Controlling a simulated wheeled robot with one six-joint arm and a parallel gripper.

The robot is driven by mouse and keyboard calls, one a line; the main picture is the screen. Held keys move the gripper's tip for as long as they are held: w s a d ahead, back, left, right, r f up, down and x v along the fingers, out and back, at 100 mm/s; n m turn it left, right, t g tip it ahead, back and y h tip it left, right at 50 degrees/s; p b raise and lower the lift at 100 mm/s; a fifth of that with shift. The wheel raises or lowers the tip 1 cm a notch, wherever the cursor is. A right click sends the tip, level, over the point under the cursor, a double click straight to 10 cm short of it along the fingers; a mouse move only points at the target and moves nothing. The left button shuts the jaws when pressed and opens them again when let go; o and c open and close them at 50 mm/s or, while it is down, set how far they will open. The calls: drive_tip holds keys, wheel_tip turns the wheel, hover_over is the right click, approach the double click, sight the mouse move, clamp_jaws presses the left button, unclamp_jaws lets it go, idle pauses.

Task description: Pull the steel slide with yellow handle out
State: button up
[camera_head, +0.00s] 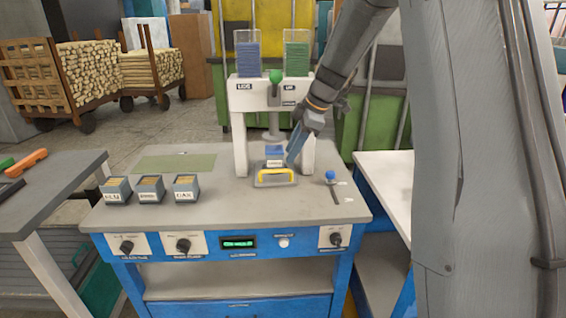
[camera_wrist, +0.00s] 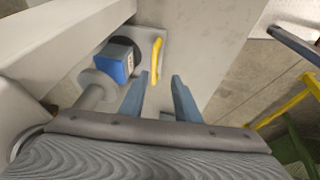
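The steel slide (camera_head: 261,183) sits on the workbench at the foot of the white press frame, its yellow handle (camera_head: 275,172) facing the front. A blue block (camera_head: 275,151) with a pale label stands just behind the handle; it also shows in the wrist view (camera_wrist: 114,62). My gripper (camera_head: 291,160) points down just right of the blue block, behind the handle's right end. In the wrist view my gripper (camera_wrist: 160,78) has its two blue-grey fingers apart with nothing between them. The yellow handle (camera_wrist: 157,60) lies beyond the fingertips; I see no contact.
The white press frame (camera_head: 239,135) with a green-knobbed lever (camera_head: 275,76) stands around the slide. Three small labelled bins (camera_head: 150,189) stand at the left of the bench. A blue-knobbed lever (camera_head: 331,176) is at the right. The bench front is clear.

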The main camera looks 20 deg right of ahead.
sight(283, 172)
drive_tip(key=shift+n, duration=0.4)
drive_tip(key=p+x, duration=0.1)
drive_tip(key=x, duration=0.2)
drive_tip(key=w+p+x, duration=0.1)
drive_tip(key=x, duration=0.3)
drive_tip(key=shift+w+f, duration=0.1)
drive_tip(key=shift+w, duration=0.05)
drive_tip(key=shift+c, duration=0.4)
clamp_jaws()
